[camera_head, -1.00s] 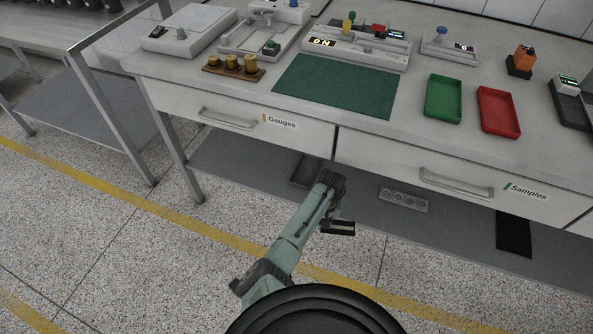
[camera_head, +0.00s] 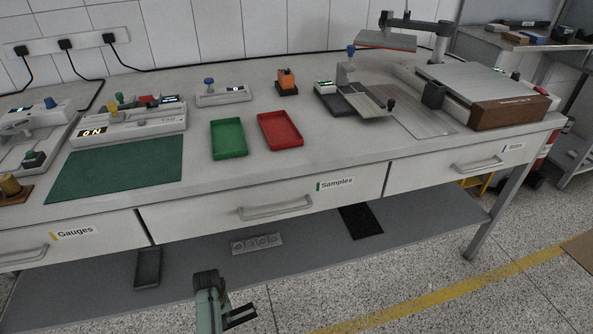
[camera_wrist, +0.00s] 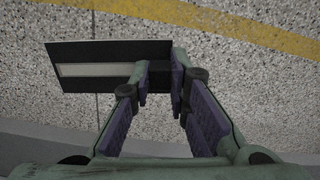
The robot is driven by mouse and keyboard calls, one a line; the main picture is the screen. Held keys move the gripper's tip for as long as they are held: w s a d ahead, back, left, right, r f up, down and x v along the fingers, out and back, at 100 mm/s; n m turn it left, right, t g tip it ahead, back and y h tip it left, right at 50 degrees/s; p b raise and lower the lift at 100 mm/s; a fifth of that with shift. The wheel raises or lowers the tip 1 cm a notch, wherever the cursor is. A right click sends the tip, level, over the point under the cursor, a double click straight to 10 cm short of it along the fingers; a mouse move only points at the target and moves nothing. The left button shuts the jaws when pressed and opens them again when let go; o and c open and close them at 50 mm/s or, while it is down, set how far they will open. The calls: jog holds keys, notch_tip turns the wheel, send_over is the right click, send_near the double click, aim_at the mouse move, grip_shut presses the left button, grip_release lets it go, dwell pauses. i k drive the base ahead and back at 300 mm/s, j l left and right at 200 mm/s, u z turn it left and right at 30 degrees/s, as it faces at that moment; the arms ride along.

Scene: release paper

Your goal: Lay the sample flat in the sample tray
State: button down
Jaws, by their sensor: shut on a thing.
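The sample looks like a flat dark rectangular piece with a pale strip (camera_wrist: 95,69). It is held at its right end between the fingertips of my gripper (camera_wrist: 162,75) and sticks out to the left in the wrist view, over the speckled floor. In the head view the sample (camera_head: 241,316) is a small dark piece beside my gripper (camera_head: 226,312), low in front of the bench. Two shallow trays, one green (camera_head: 229,139) and one red (camera_head: 280,131), lie side by side on the bench top and look empty. I cannot tell which is the sample tray.
The bench front has drawers, one labelled Samples (camera_head: 265,207). A green mat (camera_head: 118,168) and instruments lie left of the trays. A small orange-topped block (camera_head: 287,83) stands behind them, a device with a flat plate (camera_head: 362,103) to the right. Bench top in front of the trays is clear.

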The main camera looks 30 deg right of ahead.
aim_at(277, 131)
jog(key=l+z, duration=0.2)
jog(key=l, duration=2.55)
